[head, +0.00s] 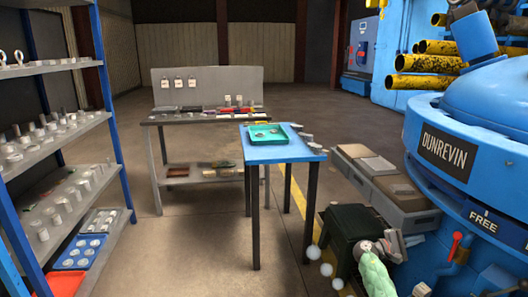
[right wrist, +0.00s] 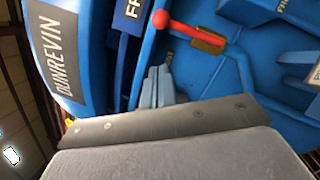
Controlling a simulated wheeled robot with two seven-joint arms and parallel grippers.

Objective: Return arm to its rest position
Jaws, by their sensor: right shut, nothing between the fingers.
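My right gripper (head: 398,241) is at the lower right of the head view, at the end of an arm with a pale green sleeve (head: 375,272). It is shut and empty, beside the blue furnace body (head: 492,152) marked DUNREVIN. In the right wrist view, my grey finger parts (right wrist: 160,87) show small in the middle. Beyond them are the blue casing (right wrist: 110,40) and a red-knobbed lever (right wrist: 185,28), which look apart from the fingers. My left gripper is out of view.
A blue table (head: 309,156) with a green tray (head: 283,136) stands ahead. A grey workbench (head: 150,121) is behind it. A shelf rack (head: 100,50) stands left. Grey bins (head: 404,203) and a dark box (head: 336,240) are near my right gripper. The floor between rack and table is clear.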

